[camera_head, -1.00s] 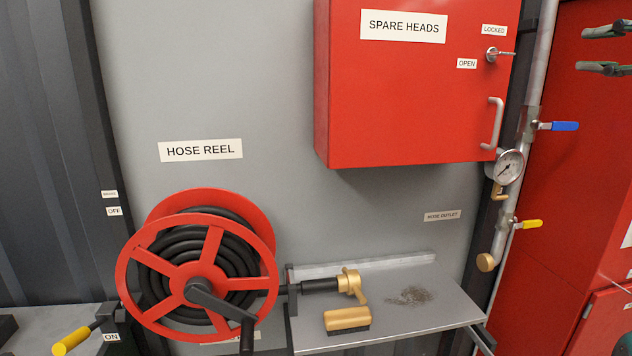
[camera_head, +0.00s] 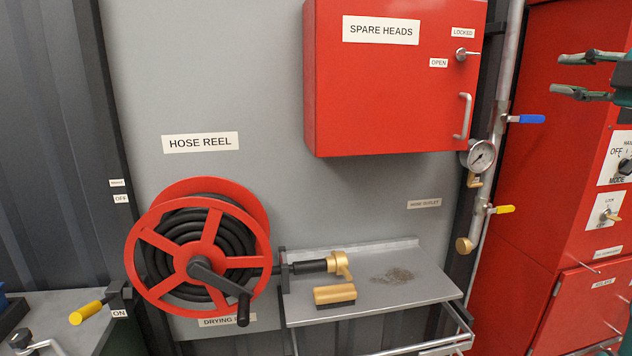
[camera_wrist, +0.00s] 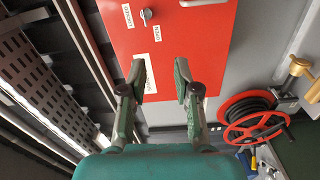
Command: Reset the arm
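My gripper (camera_head: 580,76) shows at the upper right edge of the head view, its fingers pointing left. In the wrist view my gripper (camera_wrist: 160,78) has its two fingers well apart with nothing between them. It is open and empty. Beyond the fingers, the red spare heads cabinet (camera_wrist: 190,40) fills the upper middle of the wrist view. The same cabinet (camera_head: 385,100) hangs on the wall in the head view, its door shut. The fingers look clear of it.
A red hose reel (camera_head: 205,255) stands at lower left. A shelf (camera_head: 390,295) holds a brass nozzle (camera_head: 341,265), a brush (camera_head: 335,295) and a patch of debris (camera_head: 393,276). A pipe with a gauge (camera_head: 480,155), blue lever (camera_head: 530,119) and yellow lever (camera_head: 505,209) runs beside a red control cabinet (camera_head: 560,200).

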